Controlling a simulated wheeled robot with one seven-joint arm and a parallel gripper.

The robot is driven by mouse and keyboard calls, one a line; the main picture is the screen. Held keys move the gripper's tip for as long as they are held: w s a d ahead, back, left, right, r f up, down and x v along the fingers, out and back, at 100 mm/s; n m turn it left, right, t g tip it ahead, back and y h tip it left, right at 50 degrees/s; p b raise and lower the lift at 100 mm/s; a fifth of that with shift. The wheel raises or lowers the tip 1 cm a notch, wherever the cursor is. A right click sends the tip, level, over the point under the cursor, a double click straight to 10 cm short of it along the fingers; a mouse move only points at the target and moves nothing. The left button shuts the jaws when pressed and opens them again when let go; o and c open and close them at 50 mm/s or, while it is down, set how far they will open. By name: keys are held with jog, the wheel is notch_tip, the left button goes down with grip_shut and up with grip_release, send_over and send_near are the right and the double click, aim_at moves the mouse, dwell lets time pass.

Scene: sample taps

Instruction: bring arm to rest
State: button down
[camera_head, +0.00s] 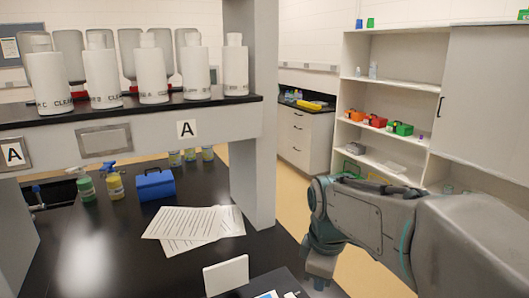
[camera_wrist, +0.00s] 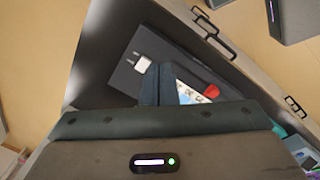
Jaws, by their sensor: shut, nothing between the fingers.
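My arm reaches in from the right of the head view and bends downward at its far end. My gripper (camera_head: 318,280) points down near the right edge of the black bench (camera_head: 85,265); its fingertips are hard to make out there. In the wrist view my gripper (camera_wrist: 160,70) has its two dark fingers together, with nothing held between them. Past the fingers lies a dark surface with a small white object (camera_wrist: 142,63), a red object (camera_wrist: 211,90) and a printed card partly hidden by the gripper.
Printed sheets (camera_head: 190,230), a blue box (camera_head: 155,185) and spray bottles (camera_head: 115,185) stand or lie on the bench. White bottles (camera_head: 155,75) line the shelf above. A grey post (camera_head: 262,110) rises left of my arm. A shelf unit (camera_head: 385,95) stands behind; floor shows between.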

jog(key=s+d+f+m, duration=0.1)
jog(key=s+f+m, duration=0.1)
jog(key=s+m, duration=0.3)
jog(key=s+d+f+m+t, duration=0.1)
jog(key=s+d+f+m, duration=0.1)
jog(key=s+m, duration=0.3)
jog(key=shift+s+d+m+t, duration=0.3)
jog(key=shift+s+m, duration=0.1)
jog(key=shift+m, duration=1.2)
